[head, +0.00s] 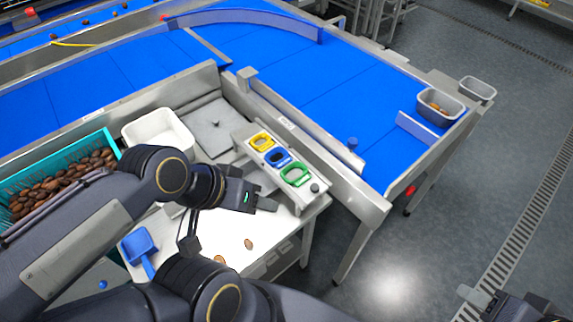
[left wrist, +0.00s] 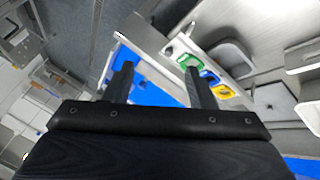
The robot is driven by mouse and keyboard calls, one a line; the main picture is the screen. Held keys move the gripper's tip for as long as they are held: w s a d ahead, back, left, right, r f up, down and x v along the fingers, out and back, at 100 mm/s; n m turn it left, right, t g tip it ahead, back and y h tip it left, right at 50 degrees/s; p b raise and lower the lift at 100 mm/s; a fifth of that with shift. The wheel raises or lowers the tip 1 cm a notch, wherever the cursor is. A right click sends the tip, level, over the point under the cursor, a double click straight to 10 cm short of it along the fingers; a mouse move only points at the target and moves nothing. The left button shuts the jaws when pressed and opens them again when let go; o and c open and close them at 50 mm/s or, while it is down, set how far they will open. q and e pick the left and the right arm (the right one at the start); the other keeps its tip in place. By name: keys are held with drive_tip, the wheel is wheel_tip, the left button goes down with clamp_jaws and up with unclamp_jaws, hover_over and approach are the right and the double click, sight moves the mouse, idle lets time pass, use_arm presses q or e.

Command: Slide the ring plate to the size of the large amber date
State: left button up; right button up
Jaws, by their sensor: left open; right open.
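The ring plate (head: 293,176), with yellow, blue and green rings in a row, lies on a pale bar at the worktable's edge. Its rings also show in the left wrist view (left wrist: 189,63). Two brown dates lie on the lit white surface, one at the right (head: 249,244) and one lower left (head: 219,260); which is large amber is unclear. My left gripper (left wrist: 157,72) is open and empty, with the rings beyond its right finger. In the head view the arm from the left reaches near the plate. My right gripper (head: 478,298) is open at the lower right, away from the plate.
A blue conveyor (head: 330,92) runs behind the plate, with a raised metal side wall (head: 315,150) between. A teal crate (head: 112,143) of dates, a white tub (head: 157,128) and a blue scoop (head: 138,243) are at the left. Grey bins (head: 440,105) stand at the conveyor's far right end.

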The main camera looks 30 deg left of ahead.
use_arm(q)
drive_tip(key=shift+c, duration=0.4)
drive_tip(key=m+g+y+b, duration=0.35)
drive_tip(key=m+g, duration=0.25)
drive_tip(key=m, duration=1.8)
hover_over(315, 186)
wheel_tip(315, 186, down, 13)
drive_tip(key=shift+s+f, duration=0.1)
drive_tip(key=shift+s, duration=0.05)
drive_tip(key=shift+d+f, duration=0.1)
drive_tip(key=shift+f, duration=0.15)
wheel_tip(315, 186, down, 7)
drive_tip(key=shift+f+p, duration=0.15)
drive_tip(key=shift+p, duration=0.4)
clamp_jaws()
